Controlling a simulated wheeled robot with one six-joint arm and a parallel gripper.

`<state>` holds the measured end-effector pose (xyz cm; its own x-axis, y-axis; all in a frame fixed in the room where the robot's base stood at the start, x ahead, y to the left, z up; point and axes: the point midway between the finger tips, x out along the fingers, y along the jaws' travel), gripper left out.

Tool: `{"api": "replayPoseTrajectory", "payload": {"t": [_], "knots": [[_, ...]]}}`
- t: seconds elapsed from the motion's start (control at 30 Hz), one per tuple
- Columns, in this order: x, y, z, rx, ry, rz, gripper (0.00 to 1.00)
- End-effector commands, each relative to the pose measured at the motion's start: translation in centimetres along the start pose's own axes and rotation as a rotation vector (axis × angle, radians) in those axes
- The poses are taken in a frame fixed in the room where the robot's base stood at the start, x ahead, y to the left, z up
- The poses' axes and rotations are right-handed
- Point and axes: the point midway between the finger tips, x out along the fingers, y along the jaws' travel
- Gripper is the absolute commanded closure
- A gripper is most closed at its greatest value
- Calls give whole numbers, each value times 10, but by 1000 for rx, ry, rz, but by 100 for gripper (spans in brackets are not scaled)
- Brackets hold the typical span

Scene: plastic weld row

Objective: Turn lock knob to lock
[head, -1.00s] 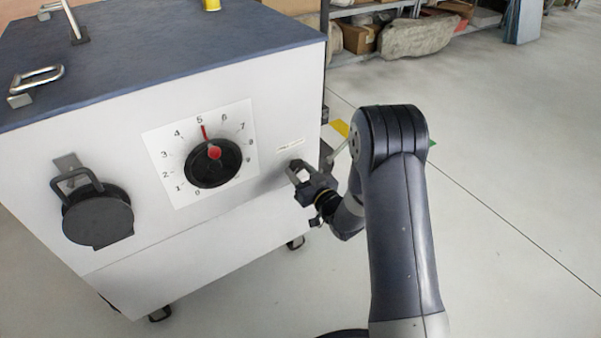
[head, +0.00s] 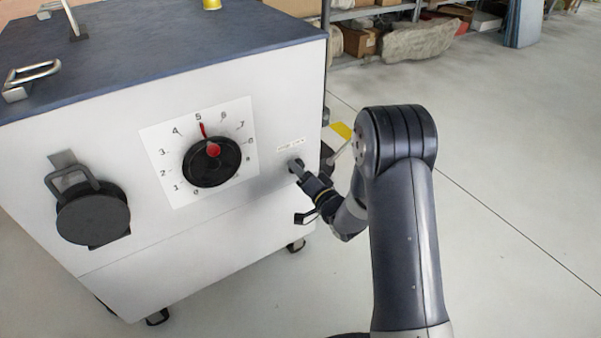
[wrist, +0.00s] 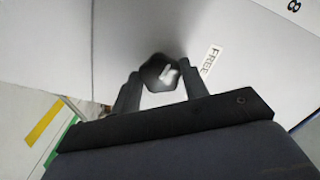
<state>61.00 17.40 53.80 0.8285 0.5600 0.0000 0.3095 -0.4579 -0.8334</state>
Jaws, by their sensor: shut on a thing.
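The lock knob (wrist: 160,73) is a small dark knob with a pale pointer mark, on the white front panel of the cabinet. In the wrist view it sits between the two fingertips of my gripper (wrist: 158,80), which is shut on it. A label beside it reads "FREE" (wrist: 211,60); the rest of the label is out of view. In the head view my gripper (head: 298,168) reaches the panel's right side below a small label (head: 291,144), and the knob is mostly hidden by the fingers.
A large black dial (head: 212,162) with a red pointer near 5 is left of my gripper. A dark round latch with a handle (head: 92,212) is at the far left. The cabinet (head: 150,270) stands on casters. Open floor (head: 510,180) lies to the right.

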Motion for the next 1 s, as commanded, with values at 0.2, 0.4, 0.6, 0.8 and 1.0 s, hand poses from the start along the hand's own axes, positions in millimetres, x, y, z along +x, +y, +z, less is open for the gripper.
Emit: {"api": "replayPoseTrajectory", "payload": {"t": [0.2,0.4,0.6,0.8,1.0], "knots": [[0,-1,-1,203,1,0,81],[0,-2,-1,367,1,0,81],[0,-2,-1,490,1,0,81],[0,-2,-1,565,1,0,81],[0,-1,-1,597,2,0,81]]}}
